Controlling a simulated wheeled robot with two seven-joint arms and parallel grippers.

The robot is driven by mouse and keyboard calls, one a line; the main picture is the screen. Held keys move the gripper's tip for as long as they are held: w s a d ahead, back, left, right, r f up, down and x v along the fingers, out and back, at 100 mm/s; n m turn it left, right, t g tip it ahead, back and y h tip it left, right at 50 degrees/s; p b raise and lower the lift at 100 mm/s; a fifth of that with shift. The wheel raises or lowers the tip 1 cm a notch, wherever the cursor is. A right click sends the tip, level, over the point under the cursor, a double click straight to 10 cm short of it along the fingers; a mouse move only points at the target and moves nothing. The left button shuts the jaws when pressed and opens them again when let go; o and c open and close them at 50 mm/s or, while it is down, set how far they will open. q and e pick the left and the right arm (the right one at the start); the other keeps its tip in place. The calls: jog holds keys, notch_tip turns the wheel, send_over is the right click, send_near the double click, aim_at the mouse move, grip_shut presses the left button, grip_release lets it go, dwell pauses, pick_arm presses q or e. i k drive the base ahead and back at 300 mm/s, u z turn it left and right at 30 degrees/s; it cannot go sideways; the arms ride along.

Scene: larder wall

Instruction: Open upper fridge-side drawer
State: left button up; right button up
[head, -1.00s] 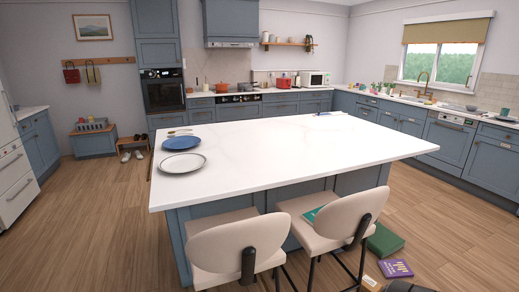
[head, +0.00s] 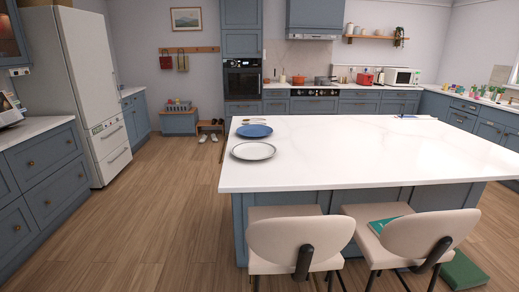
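A tall white fridge (head: 85,70) stands at the left in the head view. Its lower part has two white drawer fronts, an upper one (head: 108,134) and a lower one (head: 116,160), each with a bar handle, both shut. Nearer to me, on the fridge's near side, a blue-grey cabinet has an upper drawer (head: 46,153) and a lower drawer (head: 58,190) with dark round knobs, both shut. Neither of my grippers is in view.
The white-topped island (head: 350,160) fills the middle and right, with two beige chairs (head: 300,238) before it. A low bench (head: 178,122) and shoes stand at the back. The wooden floor (head: 165,200) between the left cabinets and the island is clear.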

aim_at(30, 161)
jog(key=u, duration=1)
jog(key=i, duration=4.55)
jog(key=z, duration=0.45)
